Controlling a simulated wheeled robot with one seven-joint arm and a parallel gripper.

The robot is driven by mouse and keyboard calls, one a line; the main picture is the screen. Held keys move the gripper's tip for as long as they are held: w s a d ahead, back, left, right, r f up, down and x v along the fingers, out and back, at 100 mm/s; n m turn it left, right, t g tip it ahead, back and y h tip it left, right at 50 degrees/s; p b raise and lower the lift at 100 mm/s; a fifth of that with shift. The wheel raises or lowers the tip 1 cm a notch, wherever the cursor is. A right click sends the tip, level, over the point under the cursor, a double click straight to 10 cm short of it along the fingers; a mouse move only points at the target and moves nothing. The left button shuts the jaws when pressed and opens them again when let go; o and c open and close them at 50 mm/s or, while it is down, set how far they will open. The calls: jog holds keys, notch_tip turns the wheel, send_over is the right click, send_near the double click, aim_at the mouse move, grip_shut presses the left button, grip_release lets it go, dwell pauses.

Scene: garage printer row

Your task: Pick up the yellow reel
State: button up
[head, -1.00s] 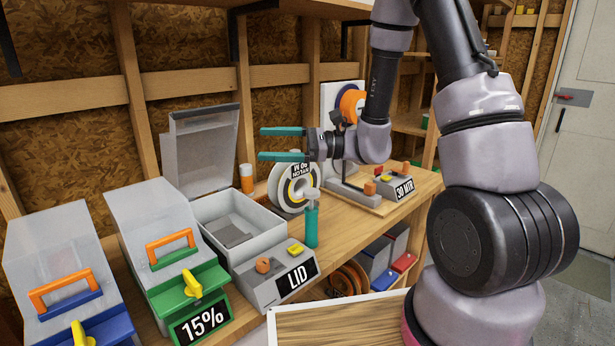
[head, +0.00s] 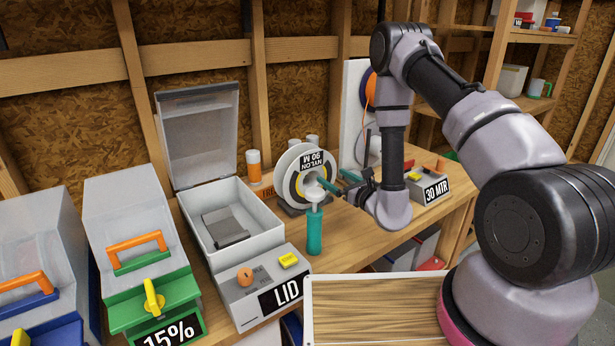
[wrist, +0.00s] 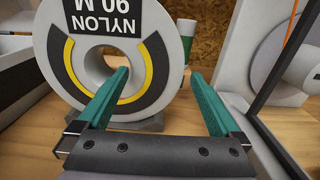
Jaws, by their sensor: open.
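The reel with a yellow ring, a white flange and a "NYLON 90 M" label (head: 311,160) stands upright in a low dark cradle on the bench. It fills the left of the wrist view (wrist: 160,52). My gripper (head: 338,182) is open and empty at the reel's right side. In the wrist view (wrist: 158,74) the left teal finger points toward the reel's centre hole, and the right finger lies outside the rim. I cannot tell whether the left fingertip is inside the hole or whether either finger touches the reel.
A teal-handled tool (head: 314,232) stands upright just in front of the reel. An open grey box (head: 262,232) with a LID panel is to the left. A white upright panel (head: 353,110) and a 30 MTR box (head: 436,187) are to the right.

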aim_at(327, 173)
jog(key=x, duration=0.6)
jog(key=shift+a, duration=0.3)
grip_shut()
